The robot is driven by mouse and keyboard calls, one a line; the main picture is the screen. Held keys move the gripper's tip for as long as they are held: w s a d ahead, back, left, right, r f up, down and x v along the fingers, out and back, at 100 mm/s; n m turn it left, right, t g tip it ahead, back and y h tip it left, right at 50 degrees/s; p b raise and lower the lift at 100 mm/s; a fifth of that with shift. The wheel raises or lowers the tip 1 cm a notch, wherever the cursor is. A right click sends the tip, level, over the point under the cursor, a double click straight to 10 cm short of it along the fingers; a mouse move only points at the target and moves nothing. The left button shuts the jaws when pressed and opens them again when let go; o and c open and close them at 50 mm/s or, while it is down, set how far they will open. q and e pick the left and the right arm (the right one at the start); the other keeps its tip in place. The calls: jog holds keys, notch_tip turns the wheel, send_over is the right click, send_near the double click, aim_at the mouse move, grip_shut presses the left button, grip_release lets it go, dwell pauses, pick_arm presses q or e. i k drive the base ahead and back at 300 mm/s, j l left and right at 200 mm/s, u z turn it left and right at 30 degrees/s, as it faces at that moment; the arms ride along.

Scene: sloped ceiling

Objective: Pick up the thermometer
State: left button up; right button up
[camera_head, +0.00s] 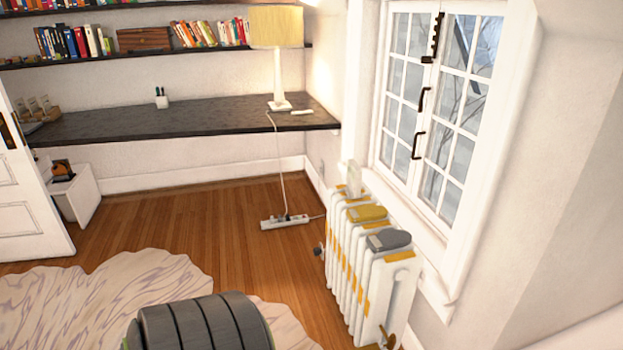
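I cannot tell for sure which thing is the thermometer. A grey, rounded device with a lighter panel (389,239) lies on top of the white radiator (343,250) under the window. A small white upright item (354,178) stands at the radiator's far end. A small whitish item (302,112) lies on the dark desk (190,121), right of the lamp base. These are too small to identify. Neither my left nor my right gripper is in view.
A lamp (277,60) stands on the desk, its cord running down to a power strip (285,221) on the wooden floor. A dark ribbed rounded object (200,322) fills the bottom. A pale rug (100,295) lies left. Floor (190,225) before the desk is mostly clear.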

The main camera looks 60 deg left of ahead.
aim_at(352, 189)
jog(key=u, duration=1.75)
jog(key=i+l+z, duration=0.15)
jog(key=z, duration=0.2)
jog(key=i+z, duration=0.7)
jog(key=k, duration=0.1)
